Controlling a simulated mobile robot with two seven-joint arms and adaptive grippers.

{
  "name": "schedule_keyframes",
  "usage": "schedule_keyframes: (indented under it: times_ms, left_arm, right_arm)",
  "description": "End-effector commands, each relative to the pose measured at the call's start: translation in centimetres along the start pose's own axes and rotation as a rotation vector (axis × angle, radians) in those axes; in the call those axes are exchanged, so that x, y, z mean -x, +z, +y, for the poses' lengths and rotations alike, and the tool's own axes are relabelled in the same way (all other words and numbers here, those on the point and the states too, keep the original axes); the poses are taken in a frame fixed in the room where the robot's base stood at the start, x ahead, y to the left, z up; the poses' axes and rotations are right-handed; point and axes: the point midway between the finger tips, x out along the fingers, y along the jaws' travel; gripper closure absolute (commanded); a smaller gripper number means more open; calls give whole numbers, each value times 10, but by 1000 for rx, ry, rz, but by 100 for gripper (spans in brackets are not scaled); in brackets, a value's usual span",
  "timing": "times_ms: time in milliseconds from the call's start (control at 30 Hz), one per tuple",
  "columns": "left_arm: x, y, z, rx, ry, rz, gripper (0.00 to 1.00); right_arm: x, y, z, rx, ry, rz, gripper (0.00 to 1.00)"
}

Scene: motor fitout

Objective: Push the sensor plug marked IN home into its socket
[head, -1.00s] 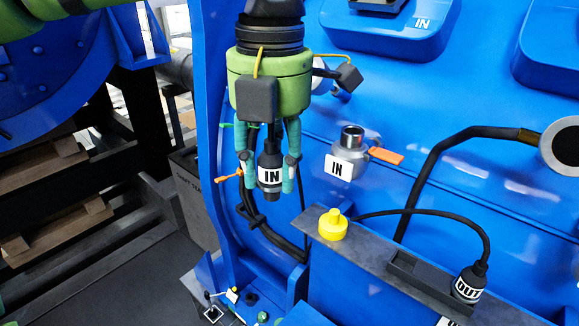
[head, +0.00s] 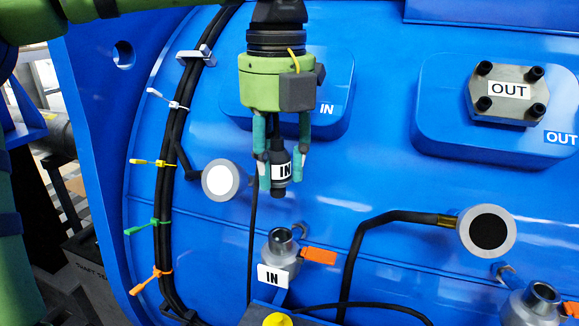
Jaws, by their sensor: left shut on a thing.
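In the head view my left gripper (head: 279,172) points down and is shut on the black sensor plug (head: 280,184), which carries a white IN label. The plug hangs upright with its nose down. Its socket, a grey metal fitting (head: 281,246) with an open round mouth, a white IN tag and an orange tab, sits on the blue motor below. The plug is above the socket, nearly in line with it in the picture, with a clear gap between them. My right gripper is not in view.
A second socket (head: 530,302) with an orange tab is at the lower right. A yellow cap (head: 278,320) shows at the bottom edge. A black hose (head: 375,232) runs to a round flange (head: 486,231). Tied black cables (head: 167,200) run down the left. An OUT plate (head: 508,93) is upper right.

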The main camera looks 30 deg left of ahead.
Motion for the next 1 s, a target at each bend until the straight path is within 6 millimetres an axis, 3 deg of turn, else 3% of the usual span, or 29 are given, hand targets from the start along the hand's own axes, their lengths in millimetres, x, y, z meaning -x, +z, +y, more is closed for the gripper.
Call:
schedule_keyframes:
  times_ms: [533,1000]
  left_arm:
    - [-4,0,1,7,-1,-1,96]
    - [-44,0,0,6,-1,-1,96]
  right_arm:
    - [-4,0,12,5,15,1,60]
    - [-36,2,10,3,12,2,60]
